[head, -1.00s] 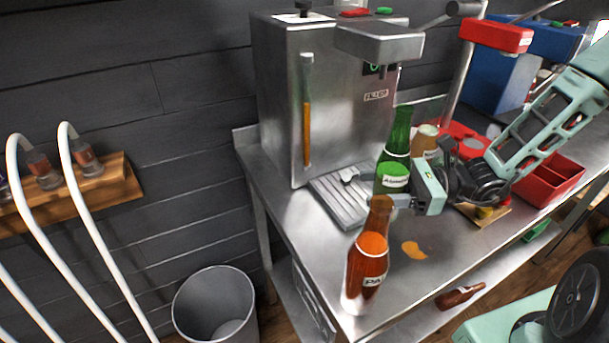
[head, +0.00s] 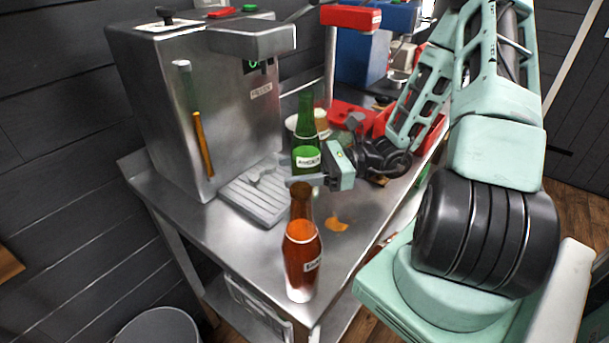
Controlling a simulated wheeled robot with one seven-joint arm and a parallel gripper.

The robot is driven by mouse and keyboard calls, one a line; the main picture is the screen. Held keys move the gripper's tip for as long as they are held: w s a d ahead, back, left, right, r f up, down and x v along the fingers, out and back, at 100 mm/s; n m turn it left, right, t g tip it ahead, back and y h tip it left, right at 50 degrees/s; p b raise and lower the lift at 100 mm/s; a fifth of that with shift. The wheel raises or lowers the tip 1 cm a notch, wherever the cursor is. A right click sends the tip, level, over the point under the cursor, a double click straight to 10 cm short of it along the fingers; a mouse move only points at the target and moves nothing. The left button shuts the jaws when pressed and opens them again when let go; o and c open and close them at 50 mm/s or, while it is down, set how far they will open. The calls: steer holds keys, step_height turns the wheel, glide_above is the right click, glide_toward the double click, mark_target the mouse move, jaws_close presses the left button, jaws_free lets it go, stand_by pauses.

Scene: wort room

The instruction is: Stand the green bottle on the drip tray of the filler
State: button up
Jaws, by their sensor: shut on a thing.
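The green bottle (head: 306,130), with a pale label, is upright over the metal bench, just right of the filler's drip tray. My gripper (head: 306,182) is shut on it low down, reaching in from the right; its fingers hide the bottle's base. I cannot tell whether the base touches the bench. The drip tray (head: 252,204) is a ribbed metal plate at the foot of the steel filler (head: 228,120). A small dark-and-metal fitting lies over the tray's back part. No bottle stands on the tray.
A brown bottle (head: 302,262) with orange content stands at the bench's near corner, in front of my gripper. An orange puddle (head: 336,224) lies beside it. A red-headed device (head: 350,18) and red bins stand behind. A grey bin (head: 158,330) is on the floor.

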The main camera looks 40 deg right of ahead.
steer(key=shift+w+a+f+b, duration=0.1)
steer(key=shift+w+a+b, duration=0.25)
steer(key=shift+w, duration=1.05)
steer(key=shift+w+a+f+b, duration=0.15)
steer(key=shift+w+b, duration=0.25)
steer(key=shift+w, duration=1)
steer(key=shift+w+a+r+b, duration=0.1)
steer(key=shift+w+a+b, duration=0.25)
steer(key=shift+w, duration=1.35)
steer(key=shift+p, duration=0.5)
steer(key=shift+p, duration=0.35)
steer(key=shift+f+p, duration=0.4)
steer(key=shift+p, duration=0.1)
steer(key=o, duration=1.4)
